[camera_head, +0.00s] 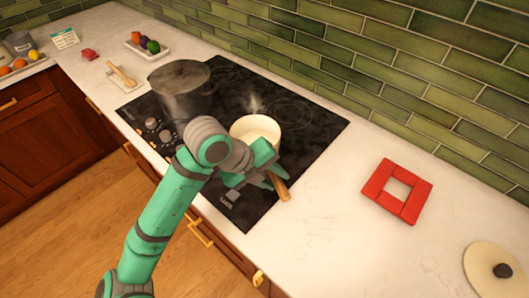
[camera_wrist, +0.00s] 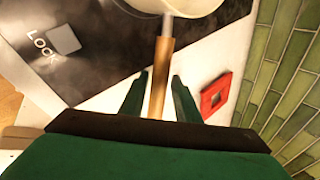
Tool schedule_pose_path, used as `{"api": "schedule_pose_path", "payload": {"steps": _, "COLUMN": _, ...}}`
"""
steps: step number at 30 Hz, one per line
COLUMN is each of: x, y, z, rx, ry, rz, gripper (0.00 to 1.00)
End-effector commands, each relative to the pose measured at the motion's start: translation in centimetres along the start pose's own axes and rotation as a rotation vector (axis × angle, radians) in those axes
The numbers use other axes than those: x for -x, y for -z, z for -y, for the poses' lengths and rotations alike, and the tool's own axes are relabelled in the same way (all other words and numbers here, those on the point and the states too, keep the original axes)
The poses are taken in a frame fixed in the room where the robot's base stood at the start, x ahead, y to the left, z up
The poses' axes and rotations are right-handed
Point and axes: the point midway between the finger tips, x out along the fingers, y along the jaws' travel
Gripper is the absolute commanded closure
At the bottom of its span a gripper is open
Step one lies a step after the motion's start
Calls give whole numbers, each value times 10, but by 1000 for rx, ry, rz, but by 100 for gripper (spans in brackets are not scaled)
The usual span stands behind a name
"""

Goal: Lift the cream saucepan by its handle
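The cream saucepan (camera_head: 258,131) sits on the black cooktop, with a faint wisp of steam above it. Its wooden handle (camera_head: 282,188) points toward the front right, past the cooktop edge. My gripper (camera_head: 275,180) is at the handle, with its green fingers spread. In the wrist view the handle (camera_wrist: 160,75) runs between the two open fingertips (camera_wrist: 160,80), with a visible gap on each side. The pan's rim (camera_wrist: 180,6) shows at the top of that view. My arm hides part of the pan's front side.
A large dark steaming pot (camera_head: 182,92) stands left of the saucepan on the cooktop (camera_head: 310,122). A red square trivet (camera_head: 397,190) and a cream lid (camera_head: 497,272) lie on the counter at right. The counter between cooktop and trivet is clear. A green tile wall (camera_head: 400,65) stands behind.

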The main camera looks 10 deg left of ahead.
Motion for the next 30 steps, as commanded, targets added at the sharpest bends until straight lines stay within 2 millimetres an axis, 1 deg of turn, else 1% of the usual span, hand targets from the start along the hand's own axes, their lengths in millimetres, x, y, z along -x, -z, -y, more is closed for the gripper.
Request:
{"api": "schedule_pose_path", "payload": {"steps": 5, "x": -9, "y": -1, "z": -2, "rx": 5, "ry": 0, "rz": 4, "gripper": 71}}
{"api": "schedule_pose_path", "payload": {"steps": 12, "x": -44, "y": 8, "z": 5, "rx": -3, "ry": 0, "rz": -4, "gripper": 71}}
{"api": "schedule_pose_path", "payload": {"steps": 15, "x": -54, "y": 8, "z": 6, "rx": -5, "ry": 1, "rz": -3, "gripper": 71}}
{"api": "schedule_pose_path", "payload": {"steps": 18, "x": -59, "y": 9, "z": 6, "rx": -7, "ry": 0, "rz": -4, "gripper": 71}}
{"api": "schedule_pose_path", "payload": {"steps": 24, "x": -59, "y": 8, "z": 6, "rx": -6, "ry": 0, "rz": -3, "gripper": 71}}
{"api": "schedule_pose_path", "payload": {"steps": 25, "x": -59, "y": 8, "z": 6, "rx": -6, "ry": 0, "rz": -3, "gripper": 76}}
{"api": "schedule_pose_path", "payload": {"steps": 26, "x": -59, "y": 8, "z": 6, "rx": -6, "ry": 0, "rz": -3, "gripper": 83}}
{"api": "schedule_pose_path", "payload": {"steps": 27, "x": -59, "y": 8, "z": 6, "rx": -7, "ry": 0, "rz": -3, "gripper": 92}}
{"api": "schedule_pose_path", "payload": {"steps": 28, "x": -59, "y": 8, "z": 7, "rx": -7, "ry": 0, "rz": -4, "gripper": 99}}
{"api": "schedule_pose_path", "payload": {"steps": 30, "x": -59, "y": 8, "z": 6, "rx": -7, "ry": 0, "rz": -4, "gripper": 100}}
